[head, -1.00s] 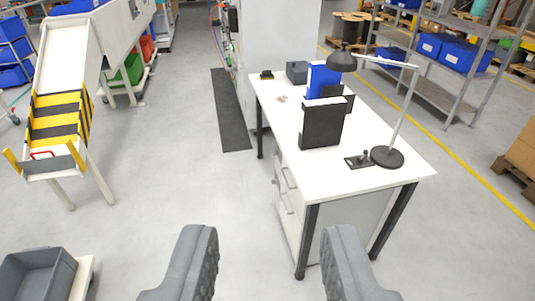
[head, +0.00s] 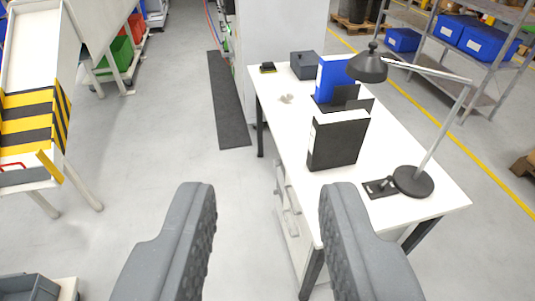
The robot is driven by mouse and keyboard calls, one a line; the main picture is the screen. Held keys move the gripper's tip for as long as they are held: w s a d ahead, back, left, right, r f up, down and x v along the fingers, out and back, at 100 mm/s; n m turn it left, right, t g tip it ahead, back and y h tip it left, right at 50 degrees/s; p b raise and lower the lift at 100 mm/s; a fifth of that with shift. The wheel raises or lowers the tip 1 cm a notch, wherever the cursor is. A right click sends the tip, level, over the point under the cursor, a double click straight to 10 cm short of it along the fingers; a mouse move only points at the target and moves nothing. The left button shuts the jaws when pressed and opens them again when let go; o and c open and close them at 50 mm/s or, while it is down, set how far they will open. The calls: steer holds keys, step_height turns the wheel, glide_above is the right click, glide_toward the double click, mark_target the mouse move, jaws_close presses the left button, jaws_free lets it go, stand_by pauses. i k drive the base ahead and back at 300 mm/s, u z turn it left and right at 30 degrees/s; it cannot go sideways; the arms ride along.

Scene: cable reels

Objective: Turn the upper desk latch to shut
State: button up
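A white desk (head: 285,125) with dark legs stands ahead and to the right. Its front, facing left, has drawers with handles (head: 288,200), one above the other, seen at a steep angle. The upper desk latch cannot be made out at this size. My gripper (head: 268,195) is open and empty, its two grey padded fingers wide apart. It is in front of the desk's near end, with the right finger overlapping the desk's near left corner in the picture and hiding part of it.
On the desk are a black binder (head: 338,140), a blue binder (head: 335,78), a dark lamp (head: 413,181) and a grey box (head: 306,65). A striped chute (head: 30,125) stands left, a grey bin (head: 28,288) lower left. Open floor lies left of the desk, with a dark mat (head: 229,105).

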mark_target(276, 163)
steer(key=u, duration=0.15)
steer(key=i, duration=0.1)
steer(key=z, duration=0.2)
steer(key=k, duration=1.3)
steer(key=u, duration=0.5)
steer(key=i, duration=1.1)
steer(key=u, duration=0.55)
steer(key=i, duration=1.3)
steer(key=z, duration=0.9)
steer(key=i, duration=1)
steer(key=z, duration=0.8)
steer(key=k, duration=0.6)
